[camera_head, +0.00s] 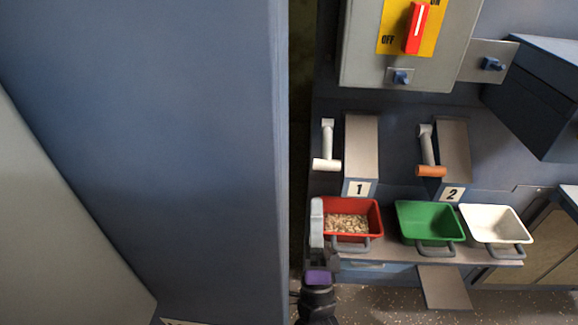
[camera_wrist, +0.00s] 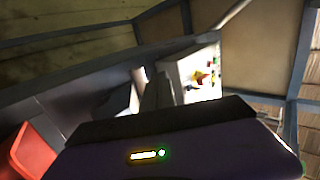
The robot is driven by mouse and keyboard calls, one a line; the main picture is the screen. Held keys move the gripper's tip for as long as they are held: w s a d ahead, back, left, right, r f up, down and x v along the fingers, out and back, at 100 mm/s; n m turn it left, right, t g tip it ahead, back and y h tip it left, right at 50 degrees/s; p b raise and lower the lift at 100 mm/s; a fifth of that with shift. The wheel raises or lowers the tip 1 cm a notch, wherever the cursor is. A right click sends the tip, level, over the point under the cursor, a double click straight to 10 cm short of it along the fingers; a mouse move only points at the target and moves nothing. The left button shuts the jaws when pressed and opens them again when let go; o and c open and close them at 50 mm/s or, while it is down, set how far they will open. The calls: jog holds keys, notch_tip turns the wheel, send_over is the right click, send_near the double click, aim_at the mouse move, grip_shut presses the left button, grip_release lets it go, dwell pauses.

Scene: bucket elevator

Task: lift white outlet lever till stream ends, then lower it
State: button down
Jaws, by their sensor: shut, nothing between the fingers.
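The white outlet lever (camera_head: 327,165) is beside the left of the chute (camera_head: 361,150) labelled 1. Its grey arm runs up from the white grip, which hangs at the lower end. My gripper (camera_head: 317,207) is below the lever, at the left edge of the red bin (camera_head: 374,207). It is shut and empty, and apart from the lever in the picture. The red bin holds pale grain (camera_head: 346,224). I see no clear falling stream at chute 1. In the wrist view the fingers are dark and blurred, and part of the red bin (camera_wrist: 35,150) shows at lower left.
A lever with an orange grip (camera_head: 431,171) is beside chute 2 (camera_head: 454,150). A green bin (camera_head: 429,220) and a white bin (camera_head: 495,222) look empty. A red switch (camera_head: 416,28) is above. A large blue panel (camera_head: 140,100) fills the left.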

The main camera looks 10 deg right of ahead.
aim_at(329, 150)
jog(key=w+d+r+p, duration=0.1)
jog(key=w+r, duration=0.1)
jog(key=r, duration=0.1)
jog(key=w+d+r+m+h+p, duration=0.1)
jog(key=w+r, duration=0.1)
jog(key=r, duration=0.1)
jog(key=w+d+r+h, duration=0.1)
jog(key=w+d+r, duration=0.1)
jog(key=w+r, duration=0.1)
jog(key=shift+r+m+p, duration=0.4)
jog(key=shift+r, duration=0.05)
jog(key=shift+s, duration=0.1)
dwell(1.3)
